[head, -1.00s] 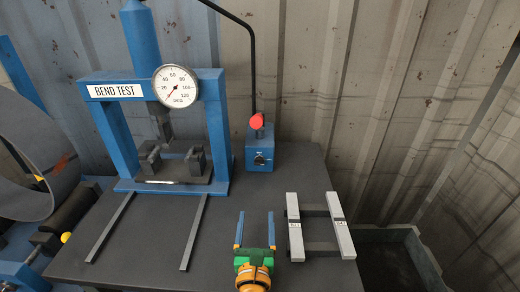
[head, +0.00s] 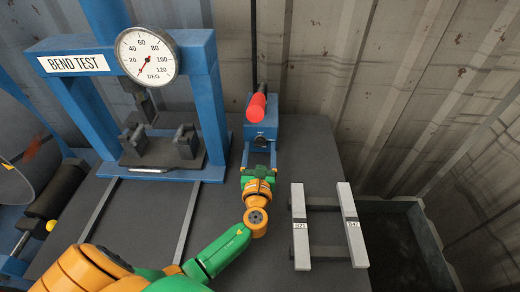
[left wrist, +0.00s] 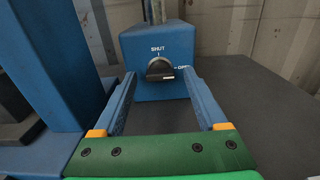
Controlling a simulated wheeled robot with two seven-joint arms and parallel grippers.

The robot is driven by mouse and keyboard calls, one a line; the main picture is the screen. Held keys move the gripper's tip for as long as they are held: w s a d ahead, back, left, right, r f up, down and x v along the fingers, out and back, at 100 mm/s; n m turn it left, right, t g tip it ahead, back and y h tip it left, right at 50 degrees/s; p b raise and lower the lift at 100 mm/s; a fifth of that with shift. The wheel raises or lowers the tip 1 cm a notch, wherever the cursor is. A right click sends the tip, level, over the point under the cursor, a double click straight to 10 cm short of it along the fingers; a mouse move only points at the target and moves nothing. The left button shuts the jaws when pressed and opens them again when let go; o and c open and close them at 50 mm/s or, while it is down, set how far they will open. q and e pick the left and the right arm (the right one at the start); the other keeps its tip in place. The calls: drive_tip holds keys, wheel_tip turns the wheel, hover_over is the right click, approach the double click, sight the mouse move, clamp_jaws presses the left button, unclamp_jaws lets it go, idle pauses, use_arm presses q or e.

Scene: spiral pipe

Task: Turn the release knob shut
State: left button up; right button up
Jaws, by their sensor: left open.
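The release knob (left wrist: 160,69) is black and sits on the front of a blue pump box (left wrist: 155,42). In the left wrist view "SHUT" is printed above it, and a partly hidden "OPEN" label is at its right. Its grip bar looks roughly level, toward the open side. My left gripper (head: 259,155) is open in front of the box, with one blue finger on each side of the knob. Gaps show between the fingers and the knob, and contact is not visible. In the head view the pump box (head: 263,128) stands at the back of the table. My right gripper is not in view.
A red-gripped pump lever (head: 257,108) rises above the box. The blue bend-test frame (head: 212,110) with its dial gauge (head: 147,56) stands at the left. Two pale bars (head: 301,230) on dark cross-pieces lie at the right. Corrugated walls close off the back.

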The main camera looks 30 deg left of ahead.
use_arm(q)
drive_tip(key=shift+s, duration=0.15)
drive_tip(key=shift+c, duration=0.9)
drive_tip(key=shift+d+r, duration=0.1)
clamp_jaws()
drive_tip(key=n+b, duration=0.1)
drive_tip(key=n, duration=0.2)
drive_tip(key=shift+n+b, duration=0.85)
drive_tip(key=shift+n, duration=1.05)
drive_tip(key=shift+o, duration=0.9)
unclamp_jaws()
